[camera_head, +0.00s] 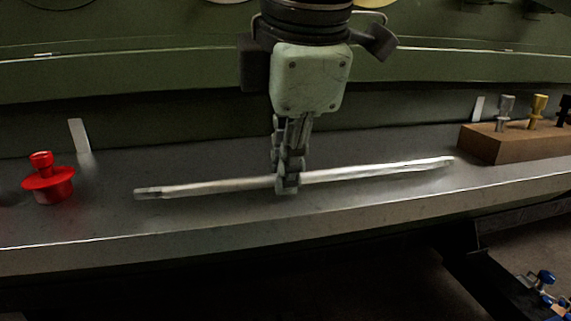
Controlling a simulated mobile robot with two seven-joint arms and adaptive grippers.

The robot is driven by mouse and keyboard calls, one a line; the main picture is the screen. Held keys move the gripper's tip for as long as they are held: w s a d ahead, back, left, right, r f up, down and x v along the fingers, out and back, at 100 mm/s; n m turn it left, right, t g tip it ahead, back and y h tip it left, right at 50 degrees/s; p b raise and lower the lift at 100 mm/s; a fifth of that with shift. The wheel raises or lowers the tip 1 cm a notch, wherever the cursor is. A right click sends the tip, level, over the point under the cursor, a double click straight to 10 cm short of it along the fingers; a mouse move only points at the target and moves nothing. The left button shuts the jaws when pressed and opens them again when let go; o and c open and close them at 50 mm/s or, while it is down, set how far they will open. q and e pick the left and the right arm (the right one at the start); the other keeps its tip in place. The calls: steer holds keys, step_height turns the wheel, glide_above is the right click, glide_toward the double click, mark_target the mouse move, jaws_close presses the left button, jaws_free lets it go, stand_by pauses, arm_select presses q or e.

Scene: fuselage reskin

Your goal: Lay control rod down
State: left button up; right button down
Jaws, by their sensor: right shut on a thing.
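The control rod (220,186) is a long, thin, pale metal bar. It lies roughly left to right over the grey metal shelf (120,235), its right end a little higher in the picture than its left. My right gripper (287,186) comes down from the top and is shut on the rod near its middle, pointing downward. The fingers hide a short stretch of the rod. I cannot tell whether the rod touches the shelf or is just above it. My left gripper is not in view.
A red knobbed object (48,182) stands on the shelf at the left. A wooden block (495,143) with several upright pins stands at the right. A green wall (160,75) rises behind. The shelf's front edge drops off to a dark floor. Blue-handled items (543,279) show at lower right.

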steer(key=c, duration=1.5)
jaws_free()
steer(key=v, duration=1.2)
steer(key=shift+r, duration=0.1)
